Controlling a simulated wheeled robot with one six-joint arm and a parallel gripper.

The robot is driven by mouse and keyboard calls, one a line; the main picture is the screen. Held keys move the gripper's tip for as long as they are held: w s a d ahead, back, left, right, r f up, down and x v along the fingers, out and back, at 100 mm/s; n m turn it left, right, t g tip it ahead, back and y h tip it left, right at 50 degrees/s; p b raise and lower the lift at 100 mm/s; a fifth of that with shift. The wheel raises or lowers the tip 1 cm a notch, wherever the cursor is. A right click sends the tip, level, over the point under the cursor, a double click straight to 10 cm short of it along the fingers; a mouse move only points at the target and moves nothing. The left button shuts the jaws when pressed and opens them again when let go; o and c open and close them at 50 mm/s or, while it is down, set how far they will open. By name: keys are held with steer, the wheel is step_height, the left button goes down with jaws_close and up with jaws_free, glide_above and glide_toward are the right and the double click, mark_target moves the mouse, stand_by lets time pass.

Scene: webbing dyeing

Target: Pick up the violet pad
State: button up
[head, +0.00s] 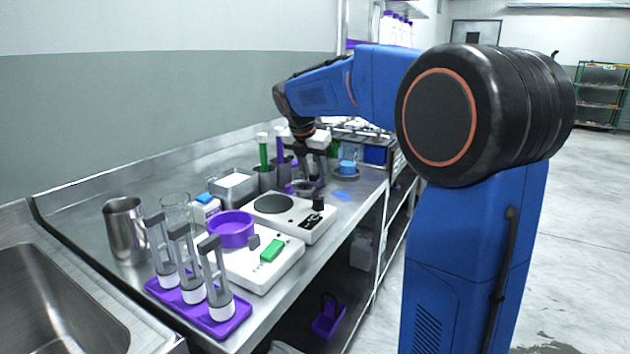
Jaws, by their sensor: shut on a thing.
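My blue arm reaches over the steel bench, and my gripper (305,180) points down behind the white hotplate-like device. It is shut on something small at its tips. A small bit of violet, which looks like the violet pad (290,188), shows at the left of the fingertips. Most of it is hidden by the fingers or too small to make out. I cannot tell whether it touches the bench.
The white device with a round dark plate (320,225) stands just in front of my gripper. A violet rack (225,322), a steel cup (125,230) and a blue patch (345,197) are on the bench. A sink (55,300) is front left.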

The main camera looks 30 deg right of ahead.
mark_target(315, 173)
step_height(315, 173, up, 10)
stand_by(0.6)
steer(key=shift+o, duration=0.5)
